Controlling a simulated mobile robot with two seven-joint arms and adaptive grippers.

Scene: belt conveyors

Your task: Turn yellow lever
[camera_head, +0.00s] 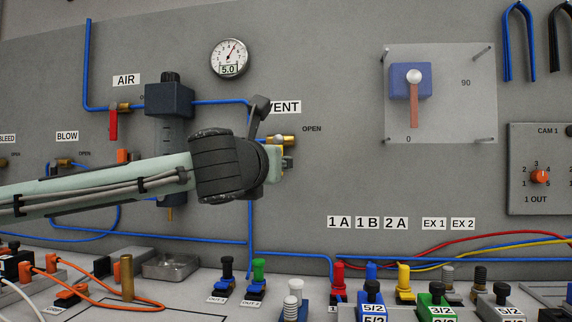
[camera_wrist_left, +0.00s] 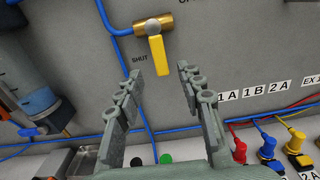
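The yellow lever (camera_wrist_left: 158,55) hangs down from a brass valve (camera_wrist_left: 150,25) on the grey panel in the left wrist view, with SHUT printed to its left. My left gripper (camera_wrist_left: 160,82) is open, its two fingers apart on either side of the lever's lower end in the picture. I cannot tell whether the fingertips reach the lever in depth. In the head view the brass valve (camera_head: 281,140) shows beside the VENT and OPEN labels; my left wrist hides most of the lever. My right gripper is not in view.
A red lever (camera_head: 113,125) under AIR and a blue filter unit (camera_head: 169,100) are left of the valve. Blue tubing (camera_head: 251,225) runs down the panel below it. Coloured connectors (camera_head: 404,278) line the bench. The panel right of VENT is clear up to a clear plate (camera_head: 440,120).

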